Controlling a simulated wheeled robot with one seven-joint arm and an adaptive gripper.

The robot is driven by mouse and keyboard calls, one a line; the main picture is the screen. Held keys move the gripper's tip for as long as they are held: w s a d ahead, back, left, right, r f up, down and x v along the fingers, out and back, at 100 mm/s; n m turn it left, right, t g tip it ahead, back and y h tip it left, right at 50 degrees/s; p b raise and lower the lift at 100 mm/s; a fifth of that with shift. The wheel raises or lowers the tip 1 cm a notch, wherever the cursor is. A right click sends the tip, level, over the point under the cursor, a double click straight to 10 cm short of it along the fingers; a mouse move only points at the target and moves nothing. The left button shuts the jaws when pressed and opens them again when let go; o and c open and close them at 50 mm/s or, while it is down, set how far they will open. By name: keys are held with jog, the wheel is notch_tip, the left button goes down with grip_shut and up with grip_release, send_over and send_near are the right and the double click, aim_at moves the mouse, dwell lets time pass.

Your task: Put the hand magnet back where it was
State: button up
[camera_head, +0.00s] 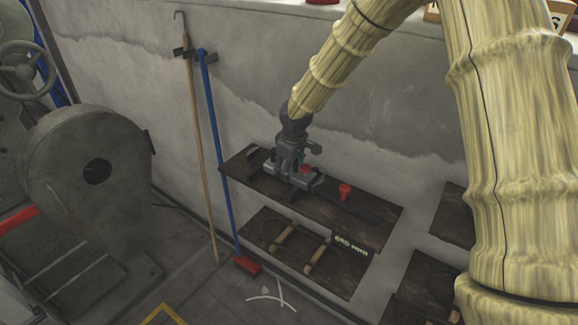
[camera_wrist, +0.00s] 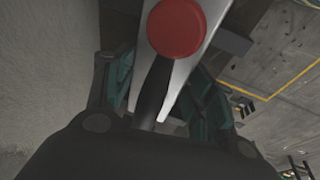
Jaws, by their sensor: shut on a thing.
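My gripper (camera_head: 297,168) is low over the left part of the upper dark shelf (camera_head: 375,215) on the wall. In the wrist view my gripper (camera_wrist: 163,90) has its teal-lined fingers on either side of a dark handle with a round red end (camera_wrist: 177,27), which I take to be the hand magnet. A pale metal piece (camera_wrist: 197,62) lies behind the handle in the wrist view. I cannot tell whether the held thing touches the shelf; the fingers hide much of it.
A small red knobbed thing (camera_head: 345,190) stands on the upper shelf, right of my gripper. A lower shelf (camera_head: 345,283) holds wooden-handled tools. A blue-handled broom (camera_head: 219,150) and a wooden pole (camera_head: 196,130) lean on the wall. A large grey machine (camera_head: 90,165) stands left.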

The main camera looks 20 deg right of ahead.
jog(key=o, duration=1.7)
jog(key=shift+c, duration=0.2)
jog(key=v, duration=1.2)
